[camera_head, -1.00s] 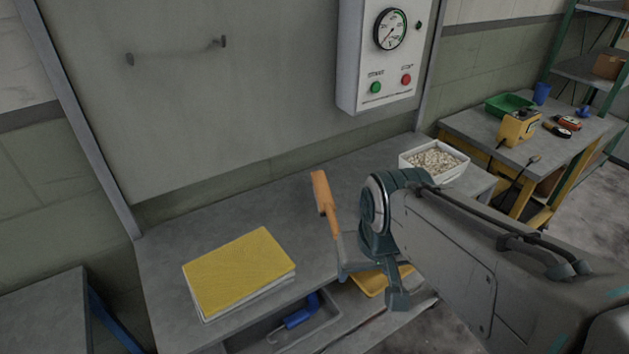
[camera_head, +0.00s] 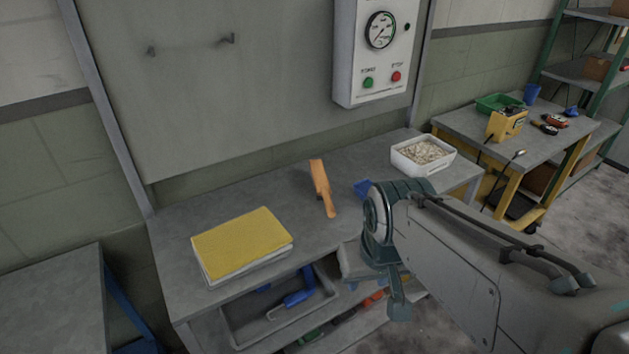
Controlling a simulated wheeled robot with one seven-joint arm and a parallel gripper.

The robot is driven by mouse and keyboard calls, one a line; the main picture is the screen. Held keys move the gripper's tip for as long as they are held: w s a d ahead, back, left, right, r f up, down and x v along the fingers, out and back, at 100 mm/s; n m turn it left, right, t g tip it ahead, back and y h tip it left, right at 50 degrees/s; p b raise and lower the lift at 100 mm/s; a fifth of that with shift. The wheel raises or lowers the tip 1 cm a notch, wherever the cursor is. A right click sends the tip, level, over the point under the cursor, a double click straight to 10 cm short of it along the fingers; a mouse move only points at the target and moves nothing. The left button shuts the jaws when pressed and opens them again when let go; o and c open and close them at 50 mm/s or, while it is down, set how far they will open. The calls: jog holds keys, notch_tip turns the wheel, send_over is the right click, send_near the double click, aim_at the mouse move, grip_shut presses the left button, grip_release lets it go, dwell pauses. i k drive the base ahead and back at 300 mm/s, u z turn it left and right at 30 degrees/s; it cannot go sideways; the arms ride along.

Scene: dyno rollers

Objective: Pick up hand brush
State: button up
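An orange wooden hand brush (camera_head: 321,186) lies on the grey workbench (camera_head: 170,262), near the middle of its top. Its wide end points toward the back wall and its narrow handle toward the front edge. No bristles can be made out. My gripper (camera_head: 377,280) is in front of the bench's front edge, right of and nearer than the brush, and apart from it in the picture. Its fingers are spread with a gap between them, and nothing shows held. My arm covers the bench's front right part.
A yellow pad on a white stack (camera_head: 242,245) lies left of the brush. A blue object (camera_head: 363,188) sits right of it, partly behind my arm. A white bin of pale pieces (camera_head: 422,157) stands at the right. A grey tray (camera_head: 235,328) is on the lower shelf.

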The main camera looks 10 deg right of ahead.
aim_at(321, 187)
jog(key=k, duration=0.9)
jog(key=z, duration=0.85)
jog(key=i, duration=1.5)
jog(key=u, duration=0.85)
jog(key=i, duration=0.6)
jog(key=u, duration=0.7)
